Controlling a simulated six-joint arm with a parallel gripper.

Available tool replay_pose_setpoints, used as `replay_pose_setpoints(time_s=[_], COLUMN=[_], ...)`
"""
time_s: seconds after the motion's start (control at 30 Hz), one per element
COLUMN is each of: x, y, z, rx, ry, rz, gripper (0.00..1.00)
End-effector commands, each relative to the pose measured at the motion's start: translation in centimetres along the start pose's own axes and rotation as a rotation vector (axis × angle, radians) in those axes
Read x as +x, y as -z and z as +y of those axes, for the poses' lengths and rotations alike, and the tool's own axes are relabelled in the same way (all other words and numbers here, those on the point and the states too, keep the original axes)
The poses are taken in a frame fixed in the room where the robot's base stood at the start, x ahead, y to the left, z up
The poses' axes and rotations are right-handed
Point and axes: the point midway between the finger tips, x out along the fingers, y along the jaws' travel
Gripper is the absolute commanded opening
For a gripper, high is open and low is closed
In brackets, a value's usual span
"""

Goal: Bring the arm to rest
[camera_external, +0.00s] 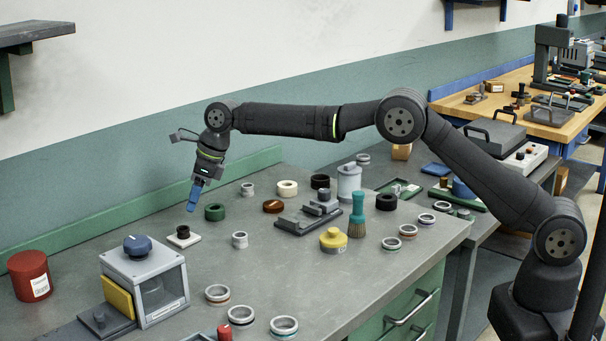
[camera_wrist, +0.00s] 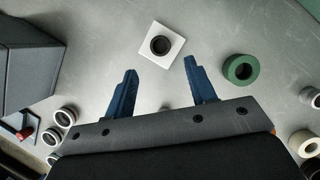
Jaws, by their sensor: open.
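My arm reaches out over the grey workbench (camera_external: 330,290) from its right end. My gripper (camera_external: 191,208) points down with blue fingers and hangs above the bench top, between the green ring and a small white square plate with a dark round piece on it (camera_external: 183,237). In the wrist view my gripper (camera_wrist: 160,80) is open, its two blue fingers apart with only bare bench showing between them. The white plate (camera_wrist: 171,55) lies ahead of the fingertips. The green ring (camera_wrist: 241,70) lies to the right of the right finger.
A grey boxed machine with a blue knob (camera_external: 145,283) and a red can (camera_external: 30,276) stand at the left. Several rings, a teal brush (camera_external: 357,214), a yellow-topped piece (camera_external: 333,240) and a grey canister (camera_external: 349,183) stand across the bench. Bare bench lies around the white plate.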

Motion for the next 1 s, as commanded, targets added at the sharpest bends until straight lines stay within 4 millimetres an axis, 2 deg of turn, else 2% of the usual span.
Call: replay_pose_setpoints(time_s=[0.03,0.2,0.47,0.6,0.7,1.0], x=[1.2,4.3,8.3,6.3,5.5,4.8], y=[0.1,0.1,0.1,-0.8,-1.1,-1.3], z=[0.0,0.0,0.0,0.0,0.0,0.0], rx=[0.000,0.000,0.001,0.000,0.000,0.000], ry=[-0.001,0.000,0.000,0.001,0.000,0.000], rz=[0.002,0.002,0.000,-0.004,-0.001,-0.001], gripper=[0.51,0.51,0.51,0.51,0.51,0.51])
